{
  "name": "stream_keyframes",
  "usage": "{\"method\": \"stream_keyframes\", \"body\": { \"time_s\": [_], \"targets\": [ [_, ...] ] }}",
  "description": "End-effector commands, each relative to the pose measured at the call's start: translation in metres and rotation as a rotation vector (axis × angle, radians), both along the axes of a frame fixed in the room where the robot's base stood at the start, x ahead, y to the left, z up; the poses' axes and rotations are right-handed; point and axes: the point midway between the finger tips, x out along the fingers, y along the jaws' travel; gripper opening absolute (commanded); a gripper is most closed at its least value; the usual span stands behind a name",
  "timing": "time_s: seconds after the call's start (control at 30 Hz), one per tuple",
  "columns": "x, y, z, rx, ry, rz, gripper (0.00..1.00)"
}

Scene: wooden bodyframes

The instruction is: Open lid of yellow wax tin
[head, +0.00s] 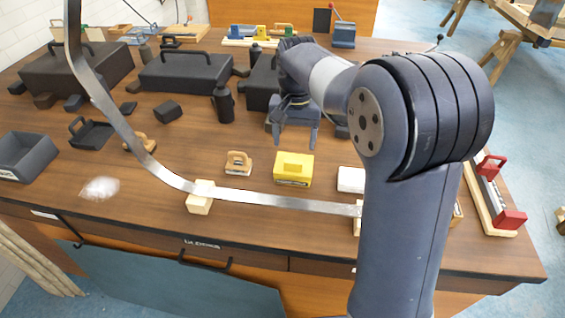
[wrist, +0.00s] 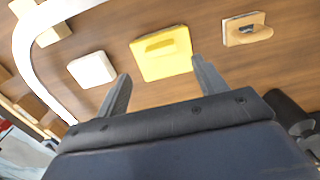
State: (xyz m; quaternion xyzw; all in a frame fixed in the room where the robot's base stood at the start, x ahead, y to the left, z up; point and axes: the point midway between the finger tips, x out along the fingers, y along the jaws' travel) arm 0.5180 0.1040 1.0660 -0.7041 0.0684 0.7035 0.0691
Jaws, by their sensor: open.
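The yellow wax tin (head: 293,169) sits on the wooden workbench near its front, with a raised yellow bar on its lid. The lid looks shut on it. In the wrist view the tin (wrist: 162,54) lies just beyond my fingertips, roughly between them. My gripper (head: 297,140) is open and empty, above the bench and behind the tin in the head view. In the wrist view its two fingers (wrist: 160,68) point toward the tin, apart from it.
A small wooden block with a handle (head: 238,163) stands left of the tin, and a white block (head: 350,180) right of it. A curved metal strip (head: 270,200) on wooden blocks runs in front. Dark boxes (head: 185,72) fill the back; a red-ended tool (head: 490,195) lies right.

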Motion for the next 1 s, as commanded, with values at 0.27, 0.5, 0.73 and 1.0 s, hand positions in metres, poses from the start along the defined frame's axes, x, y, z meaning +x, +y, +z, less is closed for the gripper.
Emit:
{"method": "stream_keyframes", "body": {
  "time_s": [0.27,0.5,0.73,1.0],
  "targets": [
    [-0.001,0.000,-0.054,-0.001,0.005,0.001,0.67],
    [-0.001,0.000,-0.081,0.000,0.003,0.002,0.67],
    [0.000,0.000,-0.086,0.000,0.000,0.002,0.67],
    [0.000,0.000,-0.085,0.000,0.001,0.002,0.55]
  ]
}}
